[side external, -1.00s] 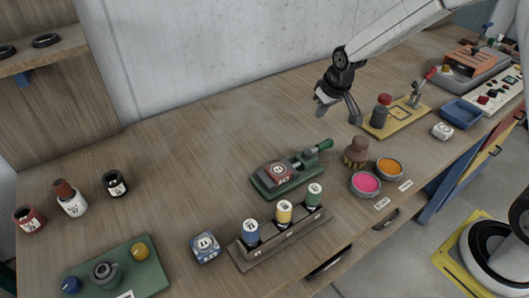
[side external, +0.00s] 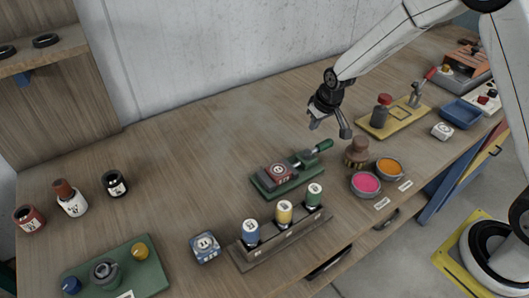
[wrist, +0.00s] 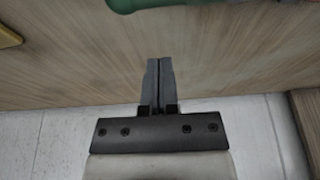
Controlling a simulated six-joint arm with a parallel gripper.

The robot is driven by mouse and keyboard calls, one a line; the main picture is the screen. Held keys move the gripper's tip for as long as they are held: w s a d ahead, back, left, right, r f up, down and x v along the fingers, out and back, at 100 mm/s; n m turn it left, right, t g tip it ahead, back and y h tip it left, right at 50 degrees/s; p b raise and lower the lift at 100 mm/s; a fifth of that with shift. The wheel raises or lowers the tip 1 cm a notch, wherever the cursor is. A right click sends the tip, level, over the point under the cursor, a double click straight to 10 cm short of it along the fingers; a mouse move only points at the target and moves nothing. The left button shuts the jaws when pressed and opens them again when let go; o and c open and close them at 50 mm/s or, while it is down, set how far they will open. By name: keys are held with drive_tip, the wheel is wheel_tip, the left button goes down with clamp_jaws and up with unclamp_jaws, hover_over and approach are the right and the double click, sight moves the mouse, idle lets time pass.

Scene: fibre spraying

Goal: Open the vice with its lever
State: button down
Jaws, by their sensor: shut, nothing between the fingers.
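The vice (side external: 287,183) has a green base on the wooden bench and holds a red block (side external: 280,171) marked on top. Its lever ends in a green handle (side external: 319,147), pointing to the upper right. Part of the green handle also shows at the top edge of the wrist view (wrist: 150,3). My gripper (side external: 347,134) hangs above the bench, a little above and to the right of the handle, not touching it. In the wrist view its two fingers (wrist: 158,62) are together with nothing between them.
A brown stamp-like knob (side external: 357,152) and pink (side external: 366,183) and orange (side external: 390,167) pots stand right of the vice. A rack (side external: 280,240) with coloured bottles is in front. A yellow plate (side external: 380,128) with a red-handled lever stands behind right.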

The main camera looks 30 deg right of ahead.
sight(319, 148)
drive_tip(key=x, duration=0.4)
drive_tip(key=shift+f, duration=0.1)
drive_tip(key=shift+s, duration=0.1)
drive_tip(key=shift+s+r, duration=0.15)
drive_tip(key=shift+s, duration=0.75)
drive_tip(key=shift+s+r, duration=0.15)
drive_tip(key=shift+s, duration=0.75)
